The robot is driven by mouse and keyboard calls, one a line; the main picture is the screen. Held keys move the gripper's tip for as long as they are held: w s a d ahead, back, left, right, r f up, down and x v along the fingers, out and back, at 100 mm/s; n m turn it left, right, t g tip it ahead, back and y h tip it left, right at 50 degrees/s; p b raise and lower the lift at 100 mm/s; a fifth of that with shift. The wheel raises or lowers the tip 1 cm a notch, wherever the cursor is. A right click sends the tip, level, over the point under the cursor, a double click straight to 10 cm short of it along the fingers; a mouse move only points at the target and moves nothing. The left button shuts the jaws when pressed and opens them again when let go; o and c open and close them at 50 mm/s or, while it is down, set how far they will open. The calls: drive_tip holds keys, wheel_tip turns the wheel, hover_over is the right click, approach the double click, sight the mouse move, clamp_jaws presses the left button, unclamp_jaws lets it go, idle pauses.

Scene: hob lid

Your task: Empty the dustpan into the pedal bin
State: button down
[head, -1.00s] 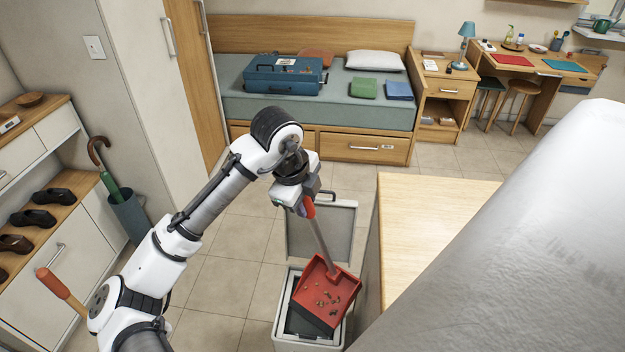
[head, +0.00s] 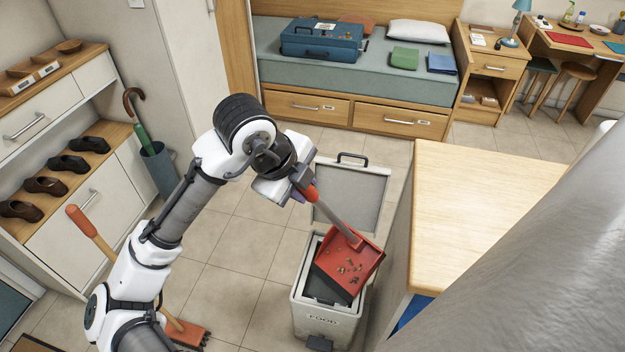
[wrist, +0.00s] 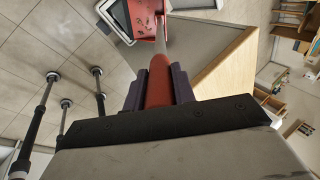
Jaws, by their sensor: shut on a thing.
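My gripper (head: 303,188) is shut on the red handle of the dustpan; the handle also shows between the fingers in the wrist view (wrist: 159,88). The red dustpan (head: 367,262) hangs tilted over the pedal bin, its dark front lip pointing down and to the left. Several brown crumbs (head: 350,268) lie in the pan. The pale grey pedal bin (head: 328,322) stands on the floor with its lid (head: 350,196) open behind it. The pan hides part of the bin's opening. I cannot tell whether the pan touches the rim.
A wooden-topped counter (head: 480,205) stands close to the right of the bin. A broom (head: 90,232) is at the left, partly behind my arm. A shoe cabinet (head: 75,220) and an umbrella stand (head: 160,170) are further left. Tiled floor (head: 235,260) is clear left of the bin.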

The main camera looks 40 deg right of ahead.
drive_tip(key=s+a+f+h+b, duration=0.1)
drive_tip(key=a+f+h+b, duration=0.1)
drive_tip(key=a+f+b, duration=0.3)
drive_tip(key=s+a+f+t+h+b, duration=0.1)
drive_tip(key=a+f+b, duration=0.4)
drive_tip(key=a+b, duration=0.6)
drive_tip(key=s+a+f+h+b, duration=0.3)
drive_tip(key=a+f+b, duration=0.3)
drive_tip(key=a+b, duration=0.3)
drive_tip(key=shift+s+a+h, duration=0.2)
drive_tip(key=shift+a+h, duration=0.2)
drive_tip(key=shift+a, duration=1.95)
drive_tip(key=shift+d, duration=0.1)
